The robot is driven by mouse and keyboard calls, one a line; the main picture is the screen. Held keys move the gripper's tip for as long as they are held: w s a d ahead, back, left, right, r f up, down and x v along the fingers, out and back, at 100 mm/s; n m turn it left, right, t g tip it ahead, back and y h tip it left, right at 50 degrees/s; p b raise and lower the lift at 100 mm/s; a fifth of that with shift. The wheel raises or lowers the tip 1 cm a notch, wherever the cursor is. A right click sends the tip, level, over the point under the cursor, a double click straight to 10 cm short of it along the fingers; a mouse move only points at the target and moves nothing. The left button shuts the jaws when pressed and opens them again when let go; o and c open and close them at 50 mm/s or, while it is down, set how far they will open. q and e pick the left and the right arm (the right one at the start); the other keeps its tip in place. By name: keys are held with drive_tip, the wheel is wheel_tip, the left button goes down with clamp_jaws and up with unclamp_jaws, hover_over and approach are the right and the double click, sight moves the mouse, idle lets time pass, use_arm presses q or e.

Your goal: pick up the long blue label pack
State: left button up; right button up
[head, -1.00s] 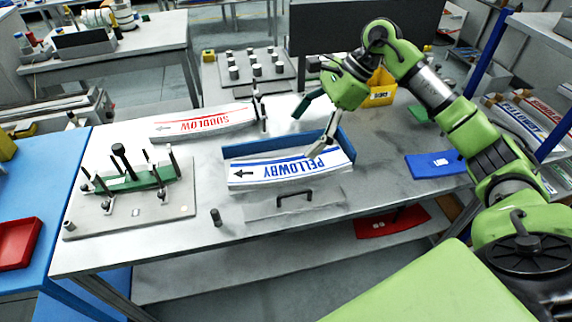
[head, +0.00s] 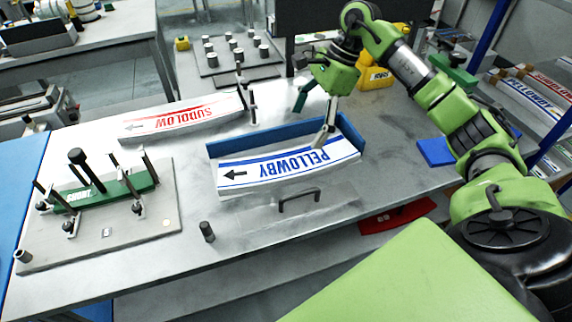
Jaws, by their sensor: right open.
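The long blue label pack (head: 262,174) is a white, slightly curved stack with blue edge stripes, the word PELLOWBY and a black arrow. It lies on the grey table in front of a blue holder wall (head: 235,143). My right gripper (head: 316,122) is open above the right part of the pack. One pale finger reaches down near the pack's back edge, and a green finger part stands off to the left. I cannot tell whether the finger touches the pack. My left gripper is not in view.
A red SUDLOW pack (head: 185,118) lies behind left. A fixture plate (head: 120,232) with upright pins stands at the left. A black handle (head: 299,196) and a dark peg (head: 207,232) are in front. A yellow bin (head: 376,77) stands behind my right arm.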

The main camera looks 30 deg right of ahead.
drive_tip(key=p, duration=0.1)
hover_over(290, 162)
drive_tip(key=d, duration=0.2)
drive_tip(key=f, duration=0.5)
drive_tip(key=shift+s+d+f, duration=0.1)
drive_tip(key=shift+s+f, duration=0.05)
drive_tip(key=shift+s, duration=0.2)
drive_tip(key=shift+w+f, duration=0.15)
drive_tip(key=shift+f, duration=0.15)
drive_tip(key=shift+a+f+p, duration=0.3)
drive_tip(key=shift+f+p, duration=0.3)
drive_tip(key=shift+p, duration=0.15)
drive_tip(key=p+x, duration=0.1)
drive_tip(key=x, duration=0.2)
drive_tip(key=shift+f+p, duration=0.2)
drive_tip(key=shift+p, duration=0.15)
drive_tip(key=shift+f, duration=0.45)
drive_tip(key=c, duration=1.4)
drive_tip(key=shift+r, duration=0.1)
drive_tip(key=c, duration=0.3)
